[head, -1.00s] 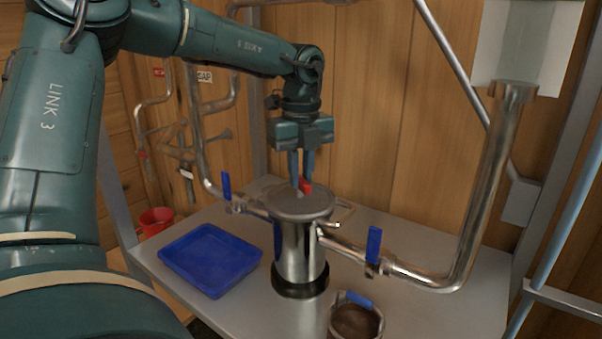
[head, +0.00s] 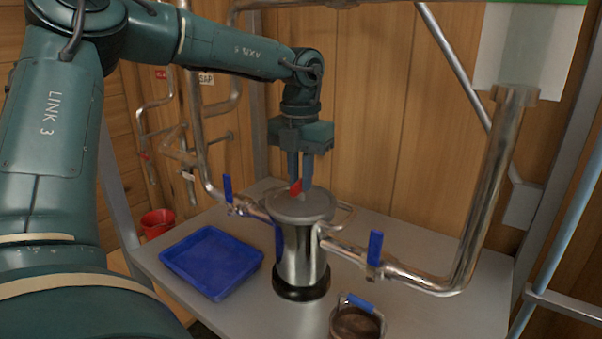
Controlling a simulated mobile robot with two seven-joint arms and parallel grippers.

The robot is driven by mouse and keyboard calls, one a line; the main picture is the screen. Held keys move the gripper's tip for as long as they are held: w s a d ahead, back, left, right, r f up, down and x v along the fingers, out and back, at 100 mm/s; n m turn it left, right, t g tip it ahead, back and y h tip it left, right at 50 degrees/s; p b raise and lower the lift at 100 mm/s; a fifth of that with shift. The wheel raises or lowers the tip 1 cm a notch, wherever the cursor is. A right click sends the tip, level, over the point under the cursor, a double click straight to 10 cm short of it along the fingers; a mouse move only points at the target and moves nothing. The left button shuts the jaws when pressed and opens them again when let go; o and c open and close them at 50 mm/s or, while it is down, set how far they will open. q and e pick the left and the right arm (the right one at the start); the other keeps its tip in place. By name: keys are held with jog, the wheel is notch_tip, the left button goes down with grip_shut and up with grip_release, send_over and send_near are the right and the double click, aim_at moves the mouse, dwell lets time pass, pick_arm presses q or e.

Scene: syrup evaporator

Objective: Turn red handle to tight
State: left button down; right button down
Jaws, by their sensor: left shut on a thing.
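The red handle (head: 296,187) sits on top of the lid (head: 305,205) of an upright steel canister (head: 301,255). My left gripper (head: 299,184) points straight down over the lid, with its two fingers on either side of the red handle. It is shut on the handle, and the fingers hide part of it. I cannot read any tight mark on the lid. My right gripper is not in view.
A blue tray (head: 212,262) lies left of the canister on the metal table (head: 420,315). Steel pipes with blue valve levers (head: 375,248) join the canister from both sides. A small pot (head: 357,322) stands in front. A red bucket (head: 158,222) is at the left.

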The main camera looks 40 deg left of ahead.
pick_arm(q)
jog(key=m, duration=0.4)
jog(key=shift+m+p, duration=0.3)
jog(key=m, duration=0.4)
jog(key=shift+a+m+p, duration=0.15)
jog(key=shift+m+p, duration=0.15)
jog(key=m, duration=0.4)
jog(key=shift+p, duration=0.35)
jog(key=shift+w+a+m, duration=0.1)
jog(key=shift+m, duration=2)
jog(key=c, duration=1.4)
grip_release()
jog(key=shift+r, duration=0.1)
